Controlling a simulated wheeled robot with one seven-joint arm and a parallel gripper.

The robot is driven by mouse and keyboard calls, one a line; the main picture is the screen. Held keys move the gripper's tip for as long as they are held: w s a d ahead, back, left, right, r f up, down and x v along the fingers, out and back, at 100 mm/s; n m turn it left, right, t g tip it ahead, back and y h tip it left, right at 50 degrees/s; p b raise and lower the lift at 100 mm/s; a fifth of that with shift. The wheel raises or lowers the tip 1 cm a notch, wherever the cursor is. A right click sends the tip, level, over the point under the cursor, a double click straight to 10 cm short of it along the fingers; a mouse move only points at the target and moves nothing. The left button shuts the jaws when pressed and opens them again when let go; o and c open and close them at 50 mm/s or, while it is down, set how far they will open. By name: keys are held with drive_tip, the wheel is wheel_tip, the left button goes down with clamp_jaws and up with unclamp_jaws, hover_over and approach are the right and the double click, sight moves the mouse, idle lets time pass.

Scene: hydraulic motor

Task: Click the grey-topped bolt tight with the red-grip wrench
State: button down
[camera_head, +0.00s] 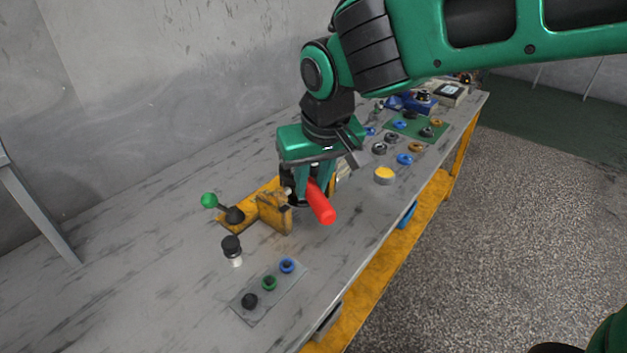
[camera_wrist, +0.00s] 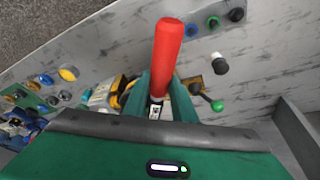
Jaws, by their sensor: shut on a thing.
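My gripper (camera_head: 308,184) is shut on the wrench, low over the middle of the workbench. The wrench's red grip (camera_head: 321,203) sticks out of the fingers toward the bench's front edge. In the wrist view the red grip (camera_wrist: 167,58) rises from between the green fingers (camera_wrist: 157,98). A small pale metal part of the wrench shows between the fingers; the rest of it is hidden. A yellow fixture (camera_head: 272,212) stands just left of my gripper, partly covered by it. I cannot make out the grey-topped bolt in either view.
A green-knobbed lever (camera_head: 209,200) juts left of the fixture. A black-topped white cylinder (camera_head: 232,249) and a plate (camera_head: 252,309) with black, green and blue rings stand nearer. Several rings and a yellow-topped round part (camera_head: 384,175) lie to the right. The bench's near left is clear.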

drive_tip(key=shift+s+f, duration=0.1)
drive_tip(key=shift+f, duration=0.45)
idle(0.4)
drive_tip(key=shift+s+a+f, duration=0.1)
drive_tip(key=shift+a, duration=0.1)
drive_tip(key=shift+s+a+m, duration=0.1)
drive_tip(key=shift+a+m, duration=0.15)
drive_tip(key=shift+m, duration=0.05)
drive_tip(key=shift+s+a+m+h, duration=0.2)
drive_tip(key=shift+a+m, duration=0.2)
drive_tip(key=shift+a, duration=0.2)
drive_tip(key=shift+s+a+m+h, duration=0.1)
drive_tip(key=shift+a+m+h, duration=0.1)
drive_tip(key=shift+a+m, duration=0.3)
drive_tip(key=shift+a, duration=0.25)
drive_tip(key=shift+a+m+h, duration=0.3)
drive_tip(key=shift+a+m, duration=0.8)
drive_tip(key=shift+a, duration=0.5)
drive_tip(key=shift+s+a, duration=0.1)
drive_tip(key=shift+a, duration=0.05)
